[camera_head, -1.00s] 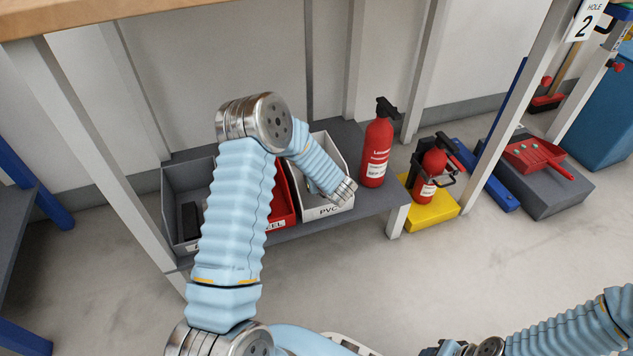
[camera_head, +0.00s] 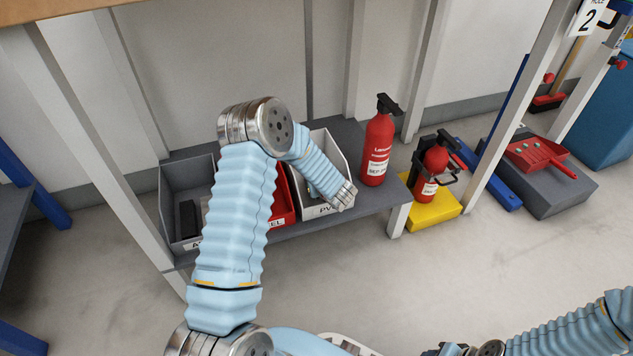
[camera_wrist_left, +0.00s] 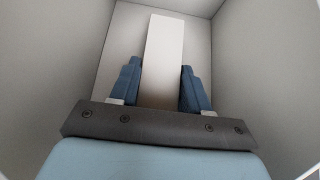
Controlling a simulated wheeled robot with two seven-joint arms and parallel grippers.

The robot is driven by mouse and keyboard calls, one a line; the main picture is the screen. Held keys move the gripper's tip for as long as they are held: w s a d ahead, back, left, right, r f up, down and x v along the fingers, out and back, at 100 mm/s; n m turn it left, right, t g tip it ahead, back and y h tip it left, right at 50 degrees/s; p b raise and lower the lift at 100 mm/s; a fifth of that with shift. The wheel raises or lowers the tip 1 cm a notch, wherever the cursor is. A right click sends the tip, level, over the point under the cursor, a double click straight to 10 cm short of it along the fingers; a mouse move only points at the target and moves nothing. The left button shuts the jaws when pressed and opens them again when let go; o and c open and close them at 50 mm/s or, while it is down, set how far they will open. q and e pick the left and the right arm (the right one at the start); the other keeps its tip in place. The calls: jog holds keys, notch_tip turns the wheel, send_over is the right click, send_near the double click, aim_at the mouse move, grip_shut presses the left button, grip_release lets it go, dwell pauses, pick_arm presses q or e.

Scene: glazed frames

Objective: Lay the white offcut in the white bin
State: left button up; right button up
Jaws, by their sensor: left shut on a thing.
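The white offcut (camera_wrist_left: 163,55) is a long pale strip between the two blue fingers of my left gripper (camera_wrist_left: 160,72) in the left wrist view. The gripper is shut on it. Pale walls surround both, so they are inside the white bin (camera_wrist_left: 50,60). In the head view the white bin (camera_head: 337,145), labelled PVC, stands on the grey low shelf, and my left wrist reaches down into it. The fingers and offcut are hidden there. Whether the offcut touches the bin floor is unclear. Part of my right gripper (camera_head: 438,350) shows at the bottom edge; its fingers are not clear.
A red bin (camera_head: 285,205) and a grey bin (camera_head: 175,205) stand left of the white bin, partly behind my left arm. A red extinguisher (camera_head: 376,150) stands close on its right. A second extinguisher (camera_head: 433,170) is on a yellow block (camera_head: 430,214). A table leg (camera_head: 510,100) rises further right.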

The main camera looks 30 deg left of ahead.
pick_arm(q)
jog(key=o, duration=1.1)
jog(key=shift+d+f, duration=0.1)
jog(key=shift+f, duration=0.05)
jog(key=shift+r+p, duration=0.3)
jog(key=shift+p, duration=0.1)
jog(key=shift+r+p, duration=0.4)
jog(key=shift+p, duration=0.15)
jog(key=p+v, duration=0.1)
jog(key=v, duration=1.1)
